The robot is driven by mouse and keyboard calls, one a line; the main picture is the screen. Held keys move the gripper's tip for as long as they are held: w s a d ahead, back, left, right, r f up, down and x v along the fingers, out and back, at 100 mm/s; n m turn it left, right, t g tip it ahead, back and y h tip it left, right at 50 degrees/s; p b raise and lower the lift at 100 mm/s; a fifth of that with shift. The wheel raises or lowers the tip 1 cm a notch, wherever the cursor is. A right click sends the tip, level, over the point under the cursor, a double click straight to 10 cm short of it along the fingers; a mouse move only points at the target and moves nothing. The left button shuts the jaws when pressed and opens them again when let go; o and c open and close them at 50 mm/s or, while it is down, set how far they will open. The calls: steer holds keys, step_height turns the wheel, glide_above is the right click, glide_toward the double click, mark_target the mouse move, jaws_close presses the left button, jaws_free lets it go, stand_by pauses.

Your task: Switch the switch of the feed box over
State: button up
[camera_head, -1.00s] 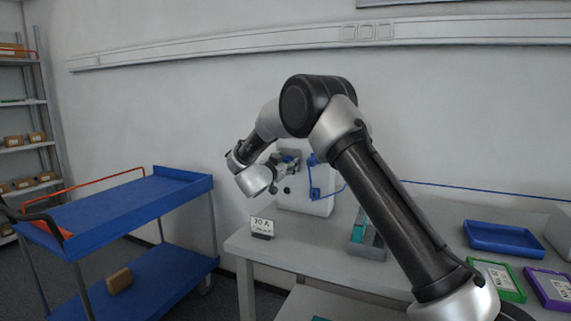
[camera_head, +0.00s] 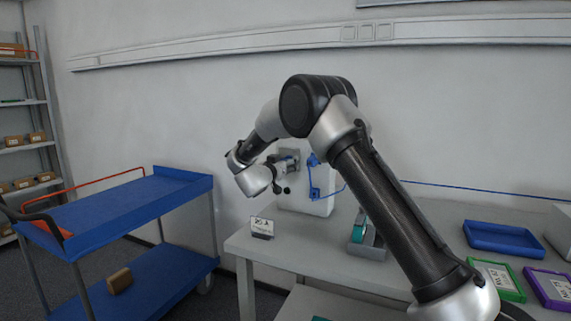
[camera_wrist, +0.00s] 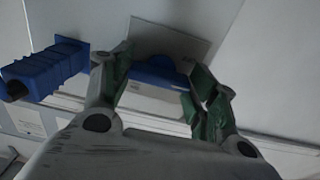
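The feed box (camera_head: 322,206) is a pale box standing on the table against the wall, with a grey plate and blue fittings on its front. My gripper (camera_head: 292,162) is at the upper left of that front, partly hidden by my wrist. In the wrist view my gripper (camera_wrist: 160,72) has its two green-padded fingers apart. A blue piece (camera_wrist: 158,70), apparently the switch, lies between and beyond the fingertips, in front of a grey plate (camera_wrist: 175,42). I cannot tell whether a finger touches it, or which way it is set.
A blue plug (camera_wrist: 45,70) sticks out close to the left finger. A blue cable (camera_head: 335,190) runs from the box. A small sign (camera_head: 261,227) stands at the table's left corner. A grey holder (camera_head: 367,240) and blue tray (camera_head: 503,238) are on the table; a blue cart (camera_head: 120,215) stands left.

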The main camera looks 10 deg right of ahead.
steer(key=o, duration=0.4)
steer(key=shift+o, duration=0.2)
steer(key=v, duration=1.2)
steer(key=d+r+n+t+y, duration=0.2)
steer(key=d+r+n+y, duration=0.15)
steer(key=r+y, duration=0.55)
steer(key=s+d+r+n+g+y, duration=0.2)
steer(key=s+r+n+y, duration=0.15)
steer(key=s, duration=0.35)
steer(key=s+d+f+g, duration=0.3)
steer(key=s+d, duration=0.2)
steer(key=s, duration=0.8)
steer(key=s+d+f+g+h, duration=0.1)
steer(key=s+d+f+g, duration=0.3)
steer(key=s, duration=0.9)
steer(key=s+d+f+g+h, duration=0.1)
steer(key=s+d+f+g, duration=0.2)
steer(key=s+d, duration=0.4)
steer(key=s, duration=0.7)
steer(key=shift+d+f, duration=0.2)
